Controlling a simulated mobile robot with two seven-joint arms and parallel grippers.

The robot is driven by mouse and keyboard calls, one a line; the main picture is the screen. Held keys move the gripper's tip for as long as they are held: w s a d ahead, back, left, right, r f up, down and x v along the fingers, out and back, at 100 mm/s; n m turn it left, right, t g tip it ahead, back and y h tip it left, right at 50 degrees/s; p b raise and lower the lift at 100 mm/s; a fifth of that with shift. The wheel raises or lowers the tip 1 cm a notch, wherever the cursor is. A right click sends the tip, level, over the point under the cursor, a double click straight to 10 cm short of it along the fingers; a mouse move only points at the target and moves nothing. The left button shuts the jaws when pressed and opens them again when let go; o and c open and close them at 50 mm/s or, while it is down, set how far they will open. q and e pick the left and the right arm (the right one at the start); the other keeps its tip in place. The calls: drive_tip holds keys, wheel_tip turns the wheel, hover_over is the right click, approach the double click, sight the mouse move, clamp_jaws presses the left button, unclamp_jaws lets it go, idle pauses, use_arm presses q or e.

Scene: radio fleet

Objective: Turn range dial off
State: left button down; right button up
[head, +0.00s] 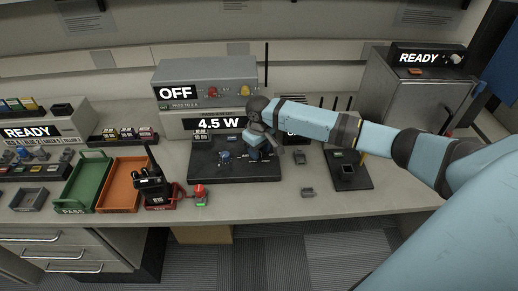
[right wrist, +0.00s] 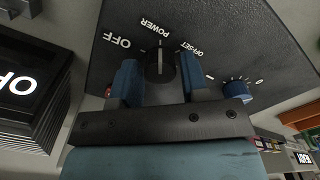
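In the right wrist view a black dial (right wrist: 160,68) with a white mark sits on a dark panel lettered OFF, POWER and OFF-SET. Its mark points towards POWER. My right gripper's blue fingers (right wrist: 160,84) stand on either side of this dial, close to it. I cannot tell if they press on it. In the head view my right gripper (head: 262,143) is over the black bench unit (head: 223,172), in front of the 4.5 W display (head: 217,123), and hides the dial. My left gripper is not in view.
A blue knob (right wrist: 236,89) is close to the right of my fingers. A grey box showing OFF (head: 205,82) stands behind. A green tray (head: 84,184), an orange tray (head: 118,187) and a handheld radio (head: 151,187) are at left. The counter's front middle is mostly clear.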

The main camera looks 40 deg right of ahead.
drive_tip(key=c, duration=0.5)
drive_tip(key=shift+r+n+p, duration=0.25)
drive_tip(key=shift+n+p, duration=0.25)
drive_tip(key=shift+p, duration=0.4)
drive_tip(key=shift+r+n+p, duration=0.1)
drive_tip(key=shift+n+p, duration=0.6)
drive_tip(key=shift+p, duration=0.3)
drive_tip(key=n+p, duration=0.2)
drive_tip(key=shift+n+p, duration=0.3)
drive_tip(key=n+p, duration=0.2)
drive_tip(key=n, duration=0.2)
drive_tip(key=n+p, duration=0.1)
drive_tip(key=shift+f+n, duration=0.2)
drive_tip(key=shift+n, duration=0.7)
drive_tip(key=shift+f, duration=0.1)
